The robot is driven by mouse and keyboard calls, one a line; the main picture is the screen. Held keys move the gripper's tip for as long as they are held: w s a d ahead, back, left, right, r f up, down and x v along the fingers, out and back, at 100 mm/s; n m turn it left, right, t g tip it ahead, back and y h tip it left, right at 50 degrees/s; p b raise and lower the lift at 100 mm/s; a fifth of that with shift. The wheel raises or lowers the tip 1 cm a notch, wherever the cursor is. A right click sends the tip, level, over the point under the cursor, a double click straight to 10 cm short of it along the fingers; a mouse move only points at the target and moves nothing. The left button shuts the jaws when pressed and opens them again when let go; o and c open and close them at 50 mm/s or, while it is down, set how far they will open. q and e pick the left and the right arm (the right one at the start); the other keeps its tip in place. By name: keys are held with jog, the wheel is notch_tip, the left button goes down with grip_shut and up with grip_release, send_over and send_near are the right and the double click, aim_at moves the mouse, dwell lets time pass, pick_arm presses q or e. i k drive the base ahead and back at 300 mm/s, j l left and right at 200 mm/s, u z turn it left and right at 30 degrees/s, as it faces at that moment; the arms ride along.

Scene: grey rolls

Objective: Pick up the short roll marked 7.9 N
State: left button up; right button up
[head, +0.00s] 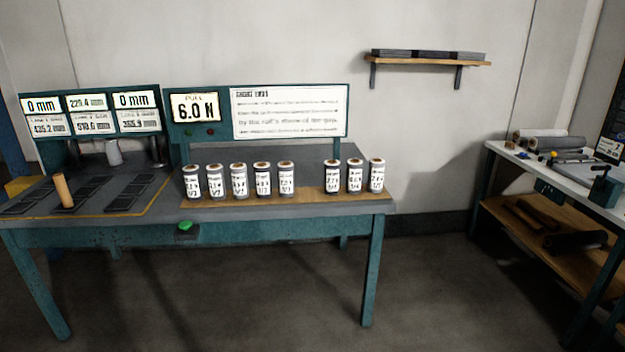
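Several short grey rolls with white labels stand upright in a row on the teal bench. They form a larger left group, with its end roll (190,182) at the left, and a right group of three with a middle roll (354,176). The label print is too small for me to tell surely which roll is marked 7.9 N. Neither of my grippers is in view.
The teal bench (300,220) has a display (195,107) reading 6.0 N and a green button (185,226) at its front edge. A tan tube (63,190) stands tilted on the left. A side table (560,165) with rolls and tools is at right; floor between is clear.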

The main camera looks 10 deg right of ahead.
aim_at(286, 169)
jog(key=i+z, duration=0.3)
jog(key=i, duration=0.2)
jog(key=i+j+z, duration=0.3)
jog(key=i, duration=0.2)
